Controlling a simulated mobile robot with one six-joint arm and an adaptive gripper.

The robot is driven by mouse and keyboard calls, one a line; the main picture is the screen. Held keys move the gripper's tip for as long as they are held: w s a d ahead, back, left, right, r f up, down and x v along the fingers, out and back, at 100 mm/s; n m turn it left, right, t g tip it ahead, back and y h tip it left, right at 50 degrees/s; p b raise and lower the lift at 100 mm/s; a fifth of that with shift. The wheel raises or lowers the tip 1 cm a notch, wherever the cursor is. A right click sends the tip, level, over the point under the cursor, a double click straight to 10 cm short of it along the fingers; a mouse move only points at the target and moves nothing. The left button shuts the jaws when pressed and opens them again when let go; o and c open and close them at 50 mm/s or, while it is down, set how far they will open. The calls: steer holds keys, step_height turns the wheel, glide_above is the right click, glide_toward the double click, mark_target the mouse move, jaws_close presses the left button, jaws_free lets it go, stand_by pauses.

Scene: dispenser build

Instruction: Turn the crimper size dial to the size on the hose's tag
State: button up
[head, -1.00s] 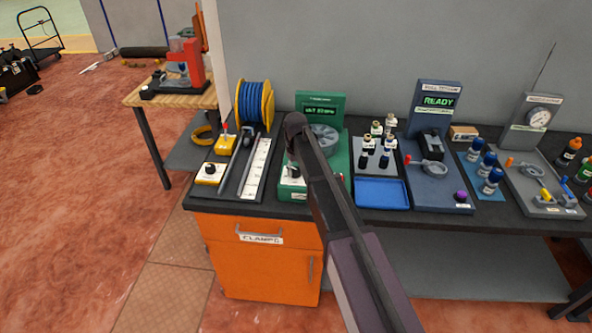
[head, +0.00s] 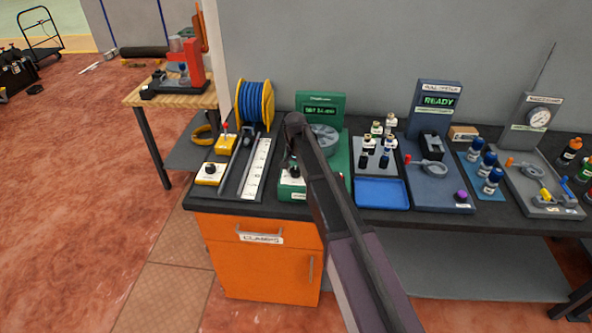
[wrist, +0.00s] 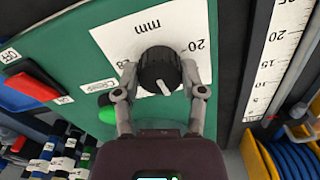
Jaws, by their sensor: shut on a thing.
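The crimper size dial (wrist: 156,70) is a round black knob on a white plate marked "mm", with 8 at its left and 20 at its right in the wrist view. Its white pointer line slants toward the bottom of that view. My gripper (wrist: 160,82) is shut on the dial, one finger on each side. In the head view the green crimper (head: 320,98) has a lit display, whose small digits I cannot read surely. The dial (head: 294,171) also shows on its front there, partly beside my arm. I cannot make out a hose tag.
A blue hose reel (head: 268,104) and a white ruler (head: 256,168) stand left of the crimper. A bottle rack (head: 374,150) and a blue tray (head: 381,193) are to its right. In the wrist view a red switch (wrist: 32,86) and a green button (wrist: 107,114) are near the dial.

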steer(key=shift+s+m, duration=0.15)
steer(key=shift+m, duration=0.45)
steer(key=o, duration=1.1)
steer(key=shift+o, duration=0.2)
steer(key=shift+n, duration=0.3)
